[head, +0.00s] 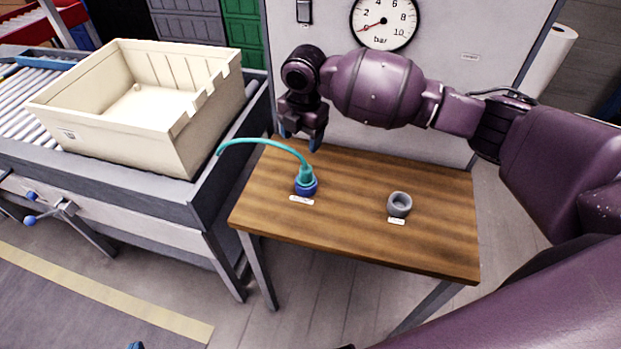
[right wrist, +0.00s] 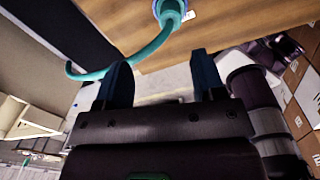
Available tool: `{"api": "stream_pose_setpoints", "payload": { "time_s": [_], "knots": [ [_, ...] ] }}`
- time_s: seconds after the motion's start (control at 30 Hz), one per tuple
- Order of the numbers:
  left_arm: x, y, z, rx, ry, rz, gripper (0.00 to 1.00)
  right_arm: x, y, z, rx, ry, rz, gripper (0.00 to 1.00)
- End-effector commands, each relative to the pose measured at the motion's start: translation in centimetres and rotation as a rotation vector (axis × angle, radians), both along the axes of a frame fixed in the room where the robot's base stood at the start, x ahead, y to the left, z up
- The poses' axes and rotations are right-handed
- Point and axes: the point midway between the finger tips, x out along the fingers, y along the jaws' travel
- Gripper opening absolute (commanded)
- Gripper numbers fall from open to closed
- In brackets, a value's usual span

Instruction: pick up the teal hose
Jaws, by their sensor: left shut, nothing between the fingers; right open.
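The teal hose (head: 270,143) stands with its thick end upright in a blue ring-shaped holder (head: 307,188) on the wooden table. Its thin free end arcs left past the table edge. My right gripper (head: 300,137) is open and empty, just behind and above the hose in the head view. In the right wrist view the hose (right wrist: 148,50) runs beyond the open fingers (right wrist: 161,75) and passes behind the left finger; I see no grip on it. Only a blue tip of my left gripper (head: 136,345) shows at the bottom edge of the head view.
A grey empty-looking ring holder (head: 400,204) stands to the right on the wooden table (head: 350,225). A cream crate (head: 130,130) sits on the roller conveyor at left. A panel with a pressure gauge (head: 385,22) rises behind the table.

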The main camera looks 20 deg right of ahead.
Motion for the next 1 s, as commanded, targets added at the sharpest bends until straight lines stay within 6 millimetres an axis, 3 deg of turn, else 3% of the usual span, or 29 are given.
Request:
{"api": "stream_pose_setpoints", "payload": {
  "time_s": [0.27, 0.63, 1.0],
  "knots": [
    [0.3, 0.3, 0.1, 0.008, -0.005, -0.004, 0.00, -0.8, -0.6, -0.3, -0.043, 0.044, 0.157, 0.63],
    [0.5, 0.1, -0.3, 0.004, -0.008, -0.005, 0.00, -0.8, -0.5, -4.9, -0.042, 0.044, 0.157, 0.63],
    [0.0, 0.1, -0.7, 0.001, 0.003, 0.000, 0.00, -0.9, -0.7, -7.7, -0.042, 0.042, 0.155, 0.63]
  ]
}}
